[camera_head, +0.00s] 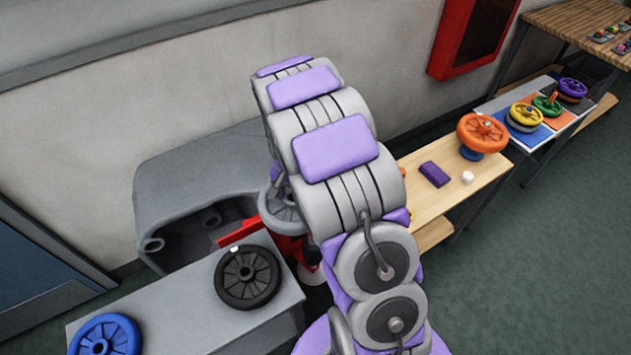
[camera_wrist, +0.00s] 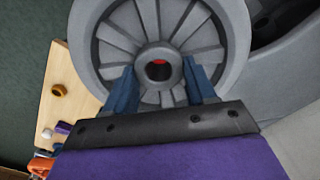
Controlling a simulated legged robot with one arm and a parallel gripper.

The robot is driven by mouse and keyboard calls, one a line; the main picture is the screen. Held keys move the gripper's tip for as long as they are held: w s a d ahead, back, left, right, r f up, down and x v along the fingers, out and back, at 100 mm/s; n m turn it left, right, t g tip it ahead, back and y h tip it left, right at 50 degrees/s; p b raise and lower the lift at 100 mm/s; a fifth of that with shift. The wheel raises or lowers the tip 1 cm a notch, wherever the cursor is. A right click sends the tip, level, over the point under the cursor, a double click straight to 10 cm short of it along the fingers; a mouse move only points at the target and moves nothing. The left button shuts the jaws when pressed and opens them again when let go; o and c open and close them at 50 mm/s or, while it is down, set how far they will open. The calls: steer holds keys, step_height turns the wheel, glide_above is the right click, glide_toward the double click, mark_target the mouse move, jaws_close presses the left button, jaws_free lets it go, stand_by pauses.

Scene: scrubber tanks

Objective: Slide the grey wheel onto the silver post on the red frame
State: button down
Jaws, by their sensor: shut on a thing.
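The grey wheel (camera_wrist: 190,35) fills the top middle of the wrist view, its spoked face towards the camera. The blue fingers of my gripper (camera_wrist: 160,72) are shut on it, one on each side of its hub. A bit of red shows through the dark hub hole. In the head view the grey wheel (camera_head: 279,212) is partly hidden behind my arm, close to the red frame (camera_head: 240,231). The arm covers much of the frame. I cannot make out the silver post in either view, nor tell whether the wheel is touching it.
A grey scrubber tank (camera_head: 190,180) stands behind the frame by the wall. A black wheel (camera_head: 248,277) and a blue wheel (camera_head: 105,335) lie on the grey table (camera_head: 180,300). A wooden bench (camera_head: 430,200) at right holds an orange wheel (camera_head: 482,132) and a purple block (camera_head: 435,174).

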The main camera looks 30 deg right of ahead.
steer(key=d+r+m, duration=0.1)
steer(key=d, duration=0.1)
steer(key=d+m, duration=0.1)
steer(key=m, duration=0.1)
steer(key=d+r+m+b, duration=0.1)
steer(key=d, duration=0.1)
steer(key=shift+s+d+r+m, duration=0.3)
steer(key=shift+s+r, duration=0.05)
steer(key=shift+s, duration=0.05)
steer(key=shift+d+f+b, duration=0.2)
steer(key=shift+f+b, duration=0.35)
steer(key=shift+f, duration=0.4)
step_height(320, 180, down, 2)
steer(key=shift+a+f+b, duration=0.1)
steer(key=shift+f+b, duration=0.1)
steer(key=shift+b, duration=0.4)
steer(key=shift+f, duration=0.7)
steer(key=shift+f+p, duration=0.3)
steer(key=shift+p, duration=0.35)
steer(key=shift+f, duration=0.25)
steer(key=shift+f, duration=0.3)
steer(key=shift+s+f, duration=0.1)
steer(key=shift+f, duration=0.15)
steer(key=shift+f, duration=0.7)
